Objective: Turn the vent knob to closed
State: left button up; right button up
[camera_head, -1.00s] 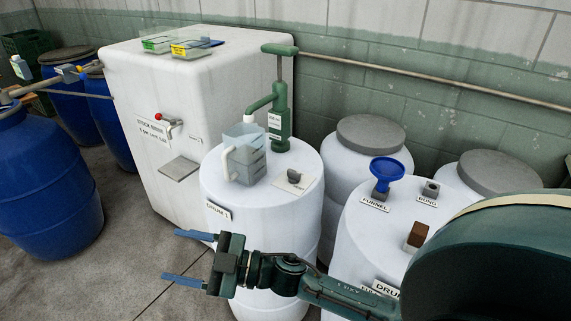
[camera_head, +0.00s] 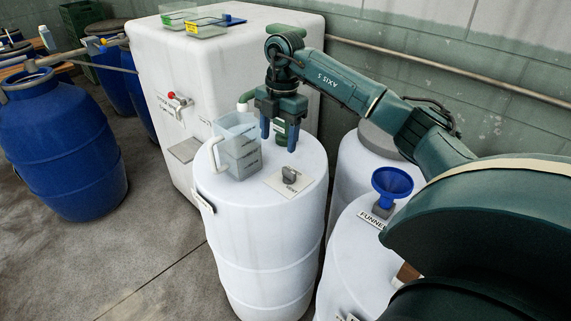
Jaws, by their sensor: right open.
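The vent knob (camera_head: 289,175) is a small grey knob on a pale label plate (camera_head: 276,184), on top of the white drum (camera_head: 262,235) in the middle. My right gripper (camera_head: 278,138) is open and empty, with its blue fingers pointing down. It is above the drum top, behind and a little left of the knob, and apart from it. The lettering on the plate is too small to read. My left gripper is not in view.
A clear jug (camera_head: 238,150) stands on the drum just left of the knob. The green pump (camera_head: 290,132) is mostly hidden behind my right gripper. A blue funnel (camera_head: 391,184) stands on the drum to the right. A white tank (camera_head: 170,62) stands behind.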

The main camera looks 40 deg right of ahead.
aim_at(288, 171)
jog(key=shift+m+h, duration=0.4)
jog(key=shift+h, duration=0.1)
jog(key=d+f, duration=0.1)
jog(key=f, duration=0.6)
jog(key=d+f, duration=0.1)
jog(key=f, duration=0.2)
jog(key=shift+s+d+f+p, duration=0.1)
jog(key=shift+d+f+p, duration=0.2)
jog(key=shift+p, duration=0.1)
jog(key=shift+f, duration=0.45)
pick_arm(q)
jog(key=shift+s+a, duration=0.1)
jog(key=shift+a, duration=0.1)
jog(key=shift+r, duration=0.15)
pick_arm(e)
jog(key=c, duration=1)
